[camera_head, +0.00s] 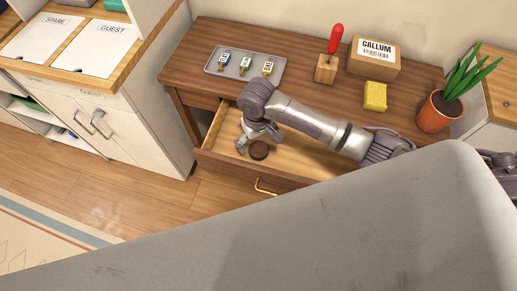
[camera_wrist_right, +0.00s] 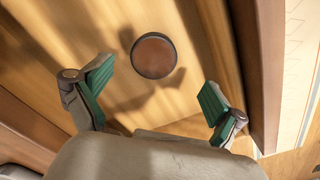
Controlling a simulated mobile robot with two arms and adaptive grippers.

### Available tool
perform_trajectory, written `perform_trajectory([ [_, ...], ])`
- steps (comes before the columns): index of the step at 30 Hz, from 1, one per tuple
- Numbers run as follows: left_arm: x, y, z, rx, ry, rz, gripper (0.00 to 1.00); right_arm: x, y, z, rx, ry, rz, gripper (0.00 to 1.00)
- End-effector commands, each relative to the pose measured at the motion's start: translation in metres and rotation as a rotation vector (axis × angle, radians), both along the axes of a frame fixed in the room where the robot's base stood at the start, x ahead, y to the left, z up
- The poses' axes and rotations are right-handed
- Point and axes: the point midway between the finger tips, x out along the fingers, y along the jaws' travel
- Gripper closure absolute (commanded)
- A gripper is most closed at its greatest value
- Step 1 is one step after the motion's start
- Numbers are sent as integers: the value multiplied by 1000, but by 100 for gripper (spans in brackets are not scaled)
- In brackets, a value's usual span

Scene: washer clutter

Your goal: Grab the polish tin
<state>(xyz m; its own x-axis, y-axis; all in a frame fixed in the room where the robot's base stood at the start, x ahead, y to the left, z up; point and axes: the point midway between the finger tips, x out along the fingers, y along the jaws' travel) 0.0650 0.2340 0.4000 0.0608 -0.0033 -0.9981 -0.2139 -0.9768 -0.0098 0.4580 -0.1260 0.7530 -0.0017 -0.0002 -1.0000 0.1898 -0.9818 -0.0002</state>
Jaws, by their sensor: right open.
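The polish tin (camera_head: 259,150) is a small round dark tin lying in the open wooden drawer (camera_head: 215,160). In the right wrist view the tin (camera_wrist_right: 154,55) has a brown top and a dark rim, and lies beyond the fingertips, apart from them. My right gripper (camera_head: 251,136) is over the drawer, beside the tin. In the right wrist view its two green-padded fingers (camera_wrist_right: 157,88) are spread wide with nothing between them. My left gripper does not show in either view.
On the desk top are a grey tray (camera_head: 212,68) with several tagged items, a wooden block (camera_head: 325,70) with a red-handled tool, a labelled box (camera_head: 373,60), a yellow sponge (camera_head: 375,97) and a potted plant (camera_head: 437,112). The drawer walls surround the tin. A white cabinet (camera_head: 130,135) stands left.

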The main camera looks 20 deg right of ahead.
Motion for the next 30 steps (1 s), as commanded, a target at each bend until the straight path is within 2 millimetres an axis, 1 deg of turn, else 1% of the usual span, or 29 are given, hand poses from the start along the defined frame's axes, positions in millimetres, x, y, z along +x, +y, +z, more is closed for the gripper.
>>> perform_trajectory([
  [2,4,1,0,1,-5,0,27,0,0,-4,0,0,1,4],
  [5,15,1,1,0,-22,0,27,1,-2,-13,-1,1,-1,4],
  [7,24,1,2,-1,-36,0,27,3,-5,-23,-2,2,-2,4],
  [10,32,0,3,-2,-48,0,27,5,-8,-39,-3,3,0,4],
  [12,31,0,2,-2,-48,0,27,5,-7,-48,-1,2,0,4],
  [15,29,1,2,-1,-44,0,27,5,-7,-55,-1,0,0,4],
  [22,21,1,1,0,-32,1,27,5,-7,-56,-1,-1,1,4],
  [23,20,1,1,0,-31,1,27,5,-7,-56,-1,-1,1,7],
  [30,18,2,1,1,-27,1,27,5,-7,-56,-1,-1,1,47],
])
